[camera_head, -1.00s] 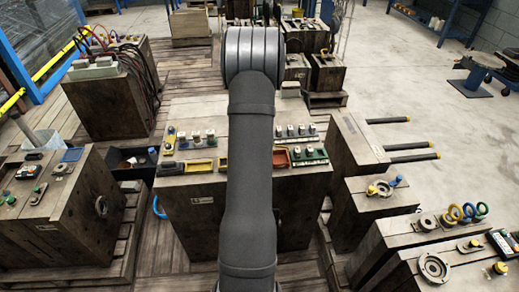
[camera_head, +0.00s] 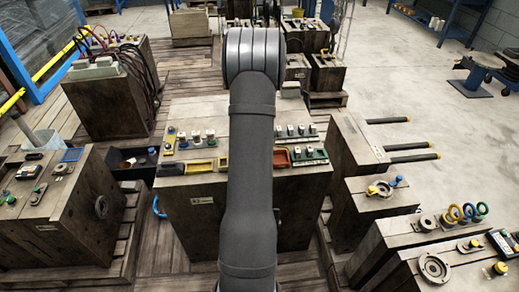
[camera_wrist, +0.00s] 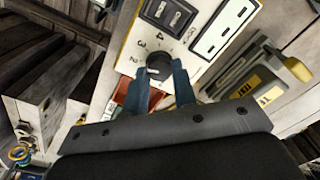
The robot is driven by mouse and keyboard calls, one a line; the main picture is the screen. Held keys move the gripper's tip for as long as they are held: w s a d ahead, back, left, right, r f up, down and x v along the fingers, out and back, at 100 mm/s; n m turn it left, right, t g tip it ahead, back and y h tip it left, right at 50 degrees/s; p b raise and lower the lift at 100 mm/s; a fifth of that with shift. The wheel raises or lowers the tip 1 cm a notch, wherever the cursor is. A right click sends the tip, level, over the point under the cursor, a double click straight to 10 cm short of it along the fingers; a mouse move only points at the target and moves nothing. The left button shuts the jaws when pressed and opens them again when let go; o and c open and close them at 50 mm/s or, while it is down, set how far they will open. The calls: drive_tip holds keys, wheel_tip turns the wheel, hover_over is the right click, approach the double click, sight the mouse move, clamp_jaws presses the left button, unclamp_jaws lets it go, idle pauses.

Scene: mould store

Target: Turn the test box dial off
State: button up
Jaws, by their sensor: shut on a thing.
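In the wrist view the test box (camera_wrist: 206,73) has a pale face with a yellow edge. Its round dial (camera_wrist: 158,62) is dark, with the printed numbers 2, 3 and 4 beside it. My gripper (camera_wrist: 160,75) has one blue-grey finger on each side of the dial and is shut on it. The fingers and the knob's near side overlap, so where the dial points is hard to tell. In the head view my dark arm covers the gripper and the dial.
A dark rocker switch (camera_wrist: 168,14) and a white slotted panel (camera_wrist: 222,28) sit close to the dial. In the head view, yellow trays (camera_head: 200,167) and a row of switches (camera_head: 295,130) flank my arm on the wooden block (camera_head: 205,112).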

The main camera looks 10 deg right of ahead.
drive_tip(key=n, duration=0.4)
drive_tip(key=shift+n, duration=0.3)
drive_tip(key=n, duration=0.3)
drive_tip(key=shift+w+n, duration=0.1)
drive_tip(key=shift+n, duration=0.2)
drive_tip(key=n, duration=0.4)
drive_tip(key=shift+a, duration=0.1)
drive_tip(key=shift+r+n, duration=0.1)
drive_tip(key=shift+n, duration=1.9)
drive_tip(key=o, duration=1)
wheel_tip(320, 180, up, 17)
drive_tip(key=shift+r, duration=0.2)
